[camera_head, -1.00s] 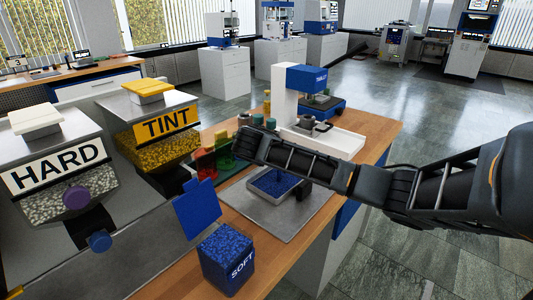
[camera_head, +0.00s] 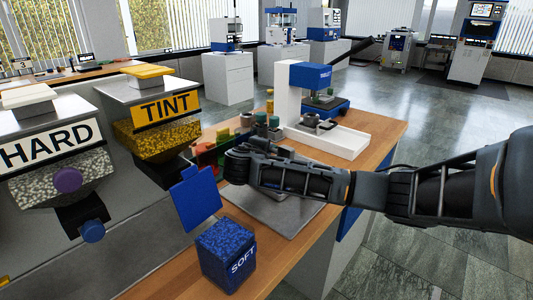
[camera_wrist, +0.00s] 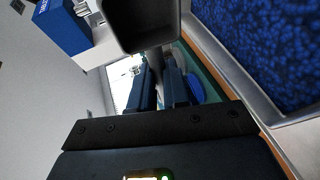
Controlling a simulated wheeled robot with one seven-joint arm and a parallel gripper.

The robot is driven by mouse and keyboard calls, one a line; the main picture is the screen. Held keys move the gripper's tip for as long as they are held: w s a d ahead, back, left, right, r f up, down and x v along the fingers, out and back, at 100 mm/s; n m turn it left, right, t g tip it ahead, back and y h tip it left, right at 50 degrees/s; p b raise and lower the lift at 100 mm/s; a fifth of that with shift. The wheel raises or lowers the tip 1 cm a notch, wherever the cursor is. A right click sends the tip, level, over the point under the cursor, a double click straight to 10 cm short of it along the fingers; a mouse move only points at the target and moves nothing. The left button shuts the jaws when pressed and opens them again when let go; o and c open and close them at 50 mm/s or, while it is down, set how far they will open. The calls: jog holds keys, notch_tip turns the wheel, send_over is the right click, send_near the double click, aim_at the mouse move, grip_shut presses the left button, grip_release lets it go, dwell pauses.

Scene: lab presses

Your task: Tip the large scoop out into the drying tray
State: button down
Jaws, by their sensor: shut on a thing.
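My gripper (camera_head: 240,165) is low over the bench in the head view, turned on its side. In the wrist view its two fingers (camera_wrist: 160,88) are closed around the scoop's handle. The scoop (camera_wrist: 140,22) is a dark grey cup at the top of the wrist view; its inside looks dark, with no granules that I can make out.
A blue SOFT box (camera_head: 226,258) stands at the front edge. The HARD hopper (camera_head: 60,150) and TINT hopper (camera_head: 160,115) stand left, with a blue flap (camera_head: 195,198) nearby. A grey plate (camera_head: 290,217) lies under my arm. A blue-and-white press (camera_head: 302,85) stands behind.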

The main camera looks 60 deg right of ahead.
jog(key=shift+w+a+f+n+h+b, duration=0.1)
jog(key=shift+a+n+h+b, duration=0.15)
jog(key=shift+h+b, duration=0.5)
jog(key=shift+s+a+f+n+h+b, duration=0.1)
jog(key=shift+n+h+b, duration=0.2)
jog(key=shift+h+b, duration=0.5)
jog(key=shift+w+a+f+n+h+b, duration=0.1)
jog(key=shift+a+n+h+b, duration=0.15)
jog(key=shift+h+b, duration=0.5)
jog(key=shift+r, duration=0.1)
notch_tip(320, 180, up, 6)
jog(key=m+y+p, duration=0.1)
jog(key=y+p, duration=0.3)
jog(key=y, duration=0.2)
jog(key=m+t+y+p, duration=0.1)
jog(key=m+y+p, duration=0.1)
jog(key=y+p, duration=0.3)
jog(key=m+t+y+p, duration=0.1)
jog(key=m+y+p, duration=0.1)
jog(key=y+p, duration=0.3)
jog(key=shift+y, duration=2.1)
